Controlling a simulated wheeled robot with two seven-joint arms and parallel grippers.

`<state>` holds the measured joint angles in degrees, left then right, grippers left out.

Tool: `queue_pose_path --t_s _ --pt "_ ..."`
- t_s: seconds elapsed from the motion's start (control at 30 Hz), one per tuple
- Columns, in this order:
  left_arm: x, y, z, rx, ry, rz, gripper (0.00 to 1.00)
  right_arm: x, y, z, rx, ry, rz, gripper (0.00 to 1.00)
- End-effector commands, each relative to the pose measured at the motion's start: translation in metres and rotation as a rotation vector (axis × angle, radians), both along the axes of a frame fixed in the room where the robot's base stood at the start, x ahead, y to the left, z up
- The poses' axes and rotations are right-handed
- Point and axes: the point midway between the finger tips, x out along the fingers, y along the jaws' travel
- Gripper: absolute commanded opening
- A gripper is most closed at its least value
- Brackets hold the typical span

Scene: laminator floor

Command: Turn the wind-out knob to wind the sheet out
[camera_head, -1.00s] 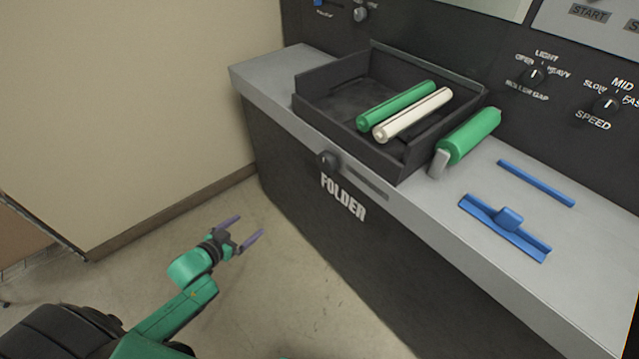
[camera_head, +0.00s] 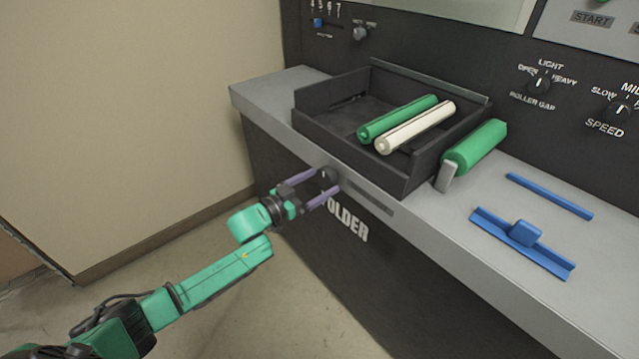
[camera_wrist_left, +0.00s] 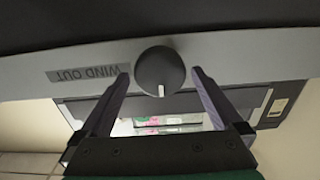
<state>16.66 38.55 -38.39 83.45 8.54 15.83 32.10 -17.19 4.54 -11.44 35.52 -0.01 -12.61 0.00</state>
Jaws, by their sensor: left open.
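The wind-out knob (camera_head: 328,177) is a round black knob on the grey front edge of the machine, above the FOLDER lettering. It also shows in the left wrist view (camera_wrist_left: 160,71), with a white mark at its lower edge there and a WIND OUT label (camera_wrist_left: 88,73) to its left. My left gripper (camera_head: 318,188) is open at the knob. In the left wrist view its two purple fingers (camera_wrist_left: 158,80) stand on either side of the knob, with a gap visible on each side. My right gripper is not in view. No sheet can be made out.
A black tray (camera_head: 335,92) holds a green roller (camera_head: 398,118) and a white roller (camera_head: 415,127). A green hand roller (camera_head: 474,147), a blue strip (camera_head: 549,196) and a blue squeegee-like tool (camera_head: 522,236) lie on the grey ledge (camera_head: 440,220). The floor beside the machine is clear.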

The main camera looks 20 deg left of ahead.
Motion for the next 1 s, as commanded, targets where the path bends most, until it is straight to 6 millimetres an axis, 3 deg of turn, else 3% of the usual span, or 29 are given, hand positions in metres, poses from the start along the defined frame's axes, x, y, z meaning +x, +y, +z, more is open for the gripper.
queue_pose_path --t_s 0.3,0.5,1.0 --pt "0.0062 -0.0042 0.0001 0.001 0.000 0.000 1.00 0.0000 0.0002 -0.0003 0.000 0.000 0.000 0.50" --pt "0.0060 -0.0041 0.0000 0.001 0.000 0.000 0.28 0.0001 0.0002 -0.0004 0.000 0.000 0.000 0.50" --pt "0.0056 -0.0042 -0.0017 0.097 -0.063 0.000 0.28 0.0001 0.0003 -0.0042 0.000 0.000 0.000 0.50"
